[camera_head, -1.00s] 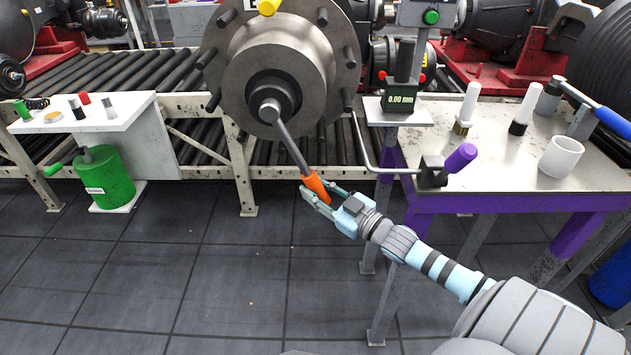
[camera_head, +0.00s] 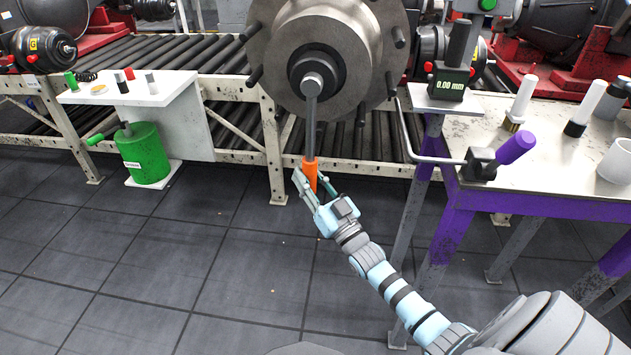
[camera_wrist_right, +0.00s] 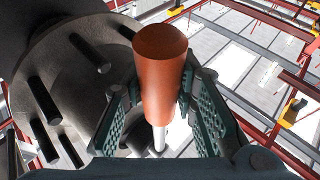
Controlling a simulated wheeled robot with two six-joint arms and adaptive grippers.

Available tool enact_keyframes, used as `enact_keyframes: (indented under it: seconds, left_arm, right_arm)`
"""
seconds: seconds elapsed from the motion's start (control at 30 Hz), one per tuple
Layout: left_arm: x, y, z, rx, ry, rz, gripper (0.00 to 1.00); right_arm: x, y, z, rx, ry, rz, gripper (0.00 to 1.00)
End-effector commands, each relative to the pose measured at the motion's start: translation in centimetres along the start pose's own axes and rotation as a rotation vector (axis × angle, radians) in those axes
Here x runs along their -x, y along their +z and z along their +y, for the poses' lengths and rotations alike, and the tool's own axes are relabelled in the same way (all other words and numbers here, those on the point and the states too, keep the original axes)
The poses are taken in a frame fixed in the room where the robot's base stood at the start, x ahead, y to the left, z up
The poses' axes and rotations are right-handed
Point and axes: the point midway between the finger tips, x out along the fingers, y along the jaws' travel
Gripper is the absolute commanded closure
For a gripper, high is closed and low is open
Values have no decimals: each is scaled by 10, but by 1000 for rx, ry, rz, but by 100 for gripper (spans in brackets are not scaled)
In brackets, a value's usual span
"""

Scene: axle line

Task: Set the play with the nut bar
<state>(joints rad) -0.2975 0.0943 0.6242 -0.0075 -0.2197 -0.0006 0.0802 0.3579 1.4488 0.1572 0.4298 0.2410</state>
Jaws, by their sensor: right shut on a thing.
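The nut bar has a grey shaft (camera_head: 310,125) and an orange handle (camera_head: 309,172). Its upper end is at the centre of the hub (camera_head: 325,50), a large grey disc with long studs. The bar hangs almost straight down from there. My right gripper (camera_head: 310,187) is shut on the orange handle below the hub. In the right wrist view the handle (camera_wrist_right: 160,75) lies between the two green finger pads, with the hub (camera_wrist_right: 80,75) to the left. The gauge (camera_head: 447,80) at the right reads 0.00 mm. My left gripper is not in view.
A roller conveyor (camera_head: 230,95) runs behind the hub. A purple-framed bench (camera_head: 560,180) with brushes, a white cup and a purple-handled crank (camera_head: 515,148) stands to the right. A white side table (camera_head: 180,90) and green canister (camera_head: 145,155) are at left. The floor between is clear.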

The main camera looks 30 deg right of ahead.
Motion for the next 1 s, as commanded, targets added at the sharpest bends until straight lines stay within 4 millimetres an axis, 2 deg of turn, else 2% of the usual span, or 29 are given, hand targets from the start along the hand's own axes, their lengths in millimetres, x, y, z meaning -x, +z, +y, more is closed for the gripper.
enact_keyframes:
  seconds: [0.27,0.3,0.4,0.77,0.87,1.0]
  left_arm:
    - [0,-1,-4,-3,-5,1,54]
    - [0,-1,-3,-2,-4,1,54]
    - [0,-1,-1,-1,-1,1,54]
    - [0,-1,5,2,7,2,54]
    - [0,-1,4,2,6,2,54]
    - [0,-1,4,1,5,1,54]
  right_arm:
    - [1,2,0,-5,2,-6,100]
    - [1,2,0,-5,2,-6,68]
    - [1,1,0,-4,2,-5,53]
    - [6,1,1,-3,2,-4,53]
    - [25,1,1,-2,1,-6,53]
    - [64,2,0,-2,0,-9,53]
